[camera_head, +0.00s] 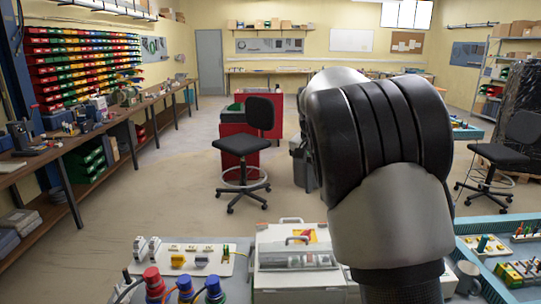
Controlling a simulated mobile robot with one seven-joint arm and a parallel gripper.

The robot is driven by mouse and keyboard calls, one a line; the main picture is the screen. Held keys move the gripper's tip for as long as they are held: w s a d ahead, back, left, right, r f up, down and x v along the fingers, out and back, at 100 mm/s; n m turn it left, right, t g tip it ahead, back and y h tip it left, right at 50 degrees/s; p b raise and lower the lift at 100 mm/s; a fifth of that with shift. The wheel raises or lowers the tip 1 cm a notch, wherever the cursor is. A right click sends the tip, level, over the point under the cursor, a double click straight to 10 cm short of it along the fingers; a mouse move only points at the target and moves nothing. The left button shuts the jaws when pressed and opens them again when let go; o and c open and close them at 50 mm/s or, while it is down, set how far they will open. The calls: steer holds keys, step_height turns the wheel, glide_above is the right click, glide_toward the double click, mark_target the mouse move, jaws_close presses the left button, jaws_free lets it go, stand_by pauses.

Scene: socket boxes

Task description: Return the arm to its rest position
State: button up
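My arm rises from the bottom right of centre in the head view, with a pale grey link at the bottom and a large ribbed black and grey joint above it. It blocks much of the view right of centre. My gripper does not show. I cannot see whether it holds anything.
Below are a grey table (232,283) with a white socket board (184,259) and red and blue plugs (156,285), a pale case (297,262), and a blue tray (488,226) with parts. A black chair (243,145) stands ahead. A workbench (80,139) lines the left. Floor between is open.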

steer(key=s+r+n+t+y+p, duration=0.1)
steer(key=s+r+n, duration=0.2)
steer(key=s, duration=1)
steer(key=s+r+n+t+y+p, duration=0.1)
steer(key=s+r+n, duration=0.25)
steer(key=s, duration=1.05)
steer(key=s+f+n, duration=0.1)
steer(key=s+f, duration=0.2)
steer(key=s, duration=0.5)
steer(key=shift+d+f+n+h, duration=0.15)
steer(key=shift+f+n+h, duration=0.05)
steer(key=shift+n+h, duration=0.15)
